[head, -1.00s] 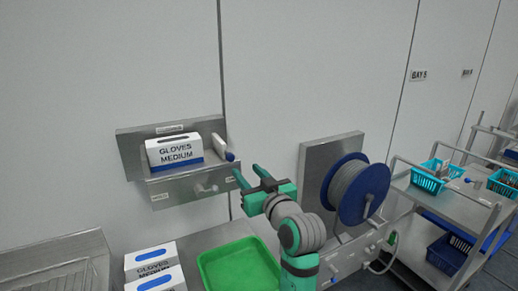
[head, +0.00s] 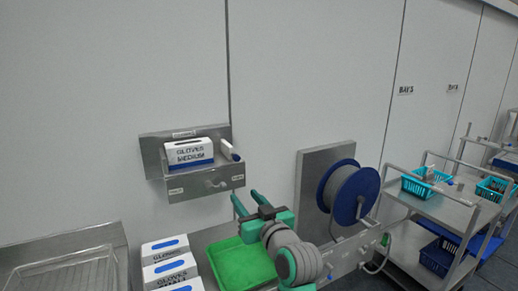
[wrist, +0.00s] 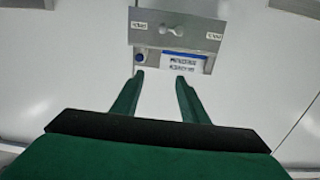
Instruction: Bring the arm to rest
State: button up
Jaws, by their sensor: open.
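My gripper (head: 246,202) is in the head view, open and empty. Its two green fingers point up and left, toward the wall below the steel wall shelf (head: 205,183). In the wrist view the fingers of my gripper (wrist: 158,80) stand apart with only pale wall between them. The shelf front with its knob (wrist: 172,28) lies beyond the fingertips. A white and blue glove box (head: 189,154) sits on the shelf, with a white, blue-ended item (head: 229,150) beside it.
A green tray (head: 240,265) lies below my arm. Stacked glove boxes (head: 165,250) stand left of it. A blue hose reel (head: 348,192) is close on my arm's right. A steel cart (head: 425,207) with teal baskets (head: 427,182) stands further right.

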jog(key=s+d+f+m+h, duration=0.1)
jog(key=s+f+m+h, duration=0.15)
jog(key=f, duration=0.75)
jog(key=s+d+f+m+h, duration=0.15)
jog(key=s+f, duration=0.25)
jog(key=f, duration=0.6)
jog(key=s+f+m+h, duration=0.2)
jog(key=s+f, duration=1)
jog(key=f, duration=0.1)
jog(key=s+d+f+h, duration=0.1)
jog(key=s+f, duration=0.2)
jog(key=s, duration=0.6)
jog(key=s+f+h, duration=0.1)
jog(key=s+f, duration=0.3)
jog(key=s, duration=0.6)
jog(key=s+r+n, duration=0.1)
jog(key=s+r, duration=0.3)
jog(key=s, duration=1.1)
jog(key=shift+s+g, duration=0.35)
jog(key=shift+g, duration=0.05)
